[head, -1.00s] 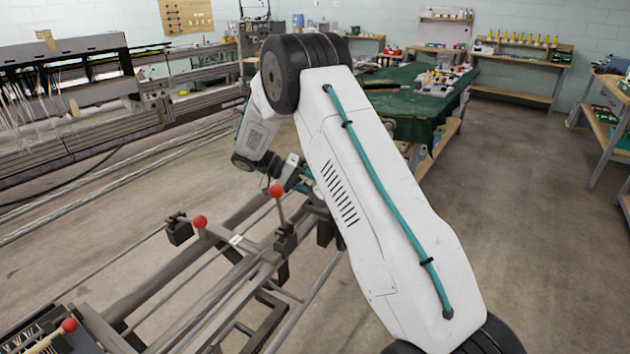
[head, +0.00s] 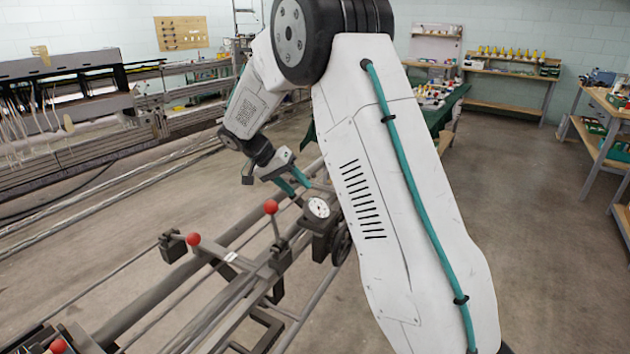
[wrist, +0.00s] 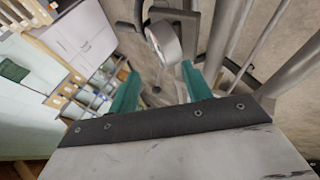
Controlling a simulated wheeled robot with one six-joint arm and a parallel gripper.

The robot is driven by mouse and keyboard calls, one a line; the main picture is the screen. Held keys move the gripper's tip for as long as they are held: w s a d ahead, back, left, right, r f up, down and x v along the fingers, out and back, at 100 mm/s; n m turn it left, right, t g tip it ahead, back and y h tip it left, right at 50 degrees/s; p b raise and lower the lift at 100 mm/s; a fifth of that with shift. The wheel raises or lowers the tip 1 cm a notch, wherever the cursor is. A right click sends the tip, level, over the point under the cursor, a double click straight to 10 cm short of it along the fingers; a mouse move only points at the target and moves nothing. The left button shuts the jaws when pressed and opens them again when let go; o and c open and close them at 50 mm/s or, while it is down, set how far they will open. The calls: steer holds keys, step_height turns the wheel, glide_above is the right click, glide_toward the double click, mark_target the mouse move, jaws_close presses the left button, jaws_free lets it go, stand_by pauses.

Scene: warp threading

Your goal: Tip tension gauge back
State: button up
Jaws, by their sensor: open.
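The tension gauge (head: 319,207) has a round white dial in a dark housing on the grey machine frame, just left of my forearm in the head view. In the wrist view, a round pale-faced body, which looks like the gauge (wrist: 163,42), is beyond the fingertips. My gripper (head: 302,189) has two teal fingers and is open beside the gauge, at its upper left in the head view. In the wrist view my gripper (wrist: 160,83) shows its fingers spread with nothing held between them. I cannot tell whether a finger touches the gauge.
Two red-knobbed levers (head: 271,207) (head: 193,239) rise from the frame left of the gauge. A dark handwheel (head: 341,243) sits below the gauge, close to my arm. Metal rails (head: 150,300) run to the lower left. Open floor (head: 520,230) lies to the right.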

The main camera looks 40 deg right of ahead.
steer(key=s+a+r+n+t+y, duration=0.1)
steer(key=s+a+r+n+y, duration=0.1)
steer(key=s+r, duration=0.4)
steer(key=s+a+r+n+t+y, duration=0.1)
steer(key=s+a+r+n, duration=0.2)
steer(key=s, duration=1.1)
steer(key=shift+s+a+r+n+t+y, duration=0.3)
steer(key=shift+s+a+r+n+y, duration=0.1)
steer(key=shift+a+r, duration=1.35)
steer(key=shift+d+r, duration=0.15)
steer(key=shift+d, duration=0.05)
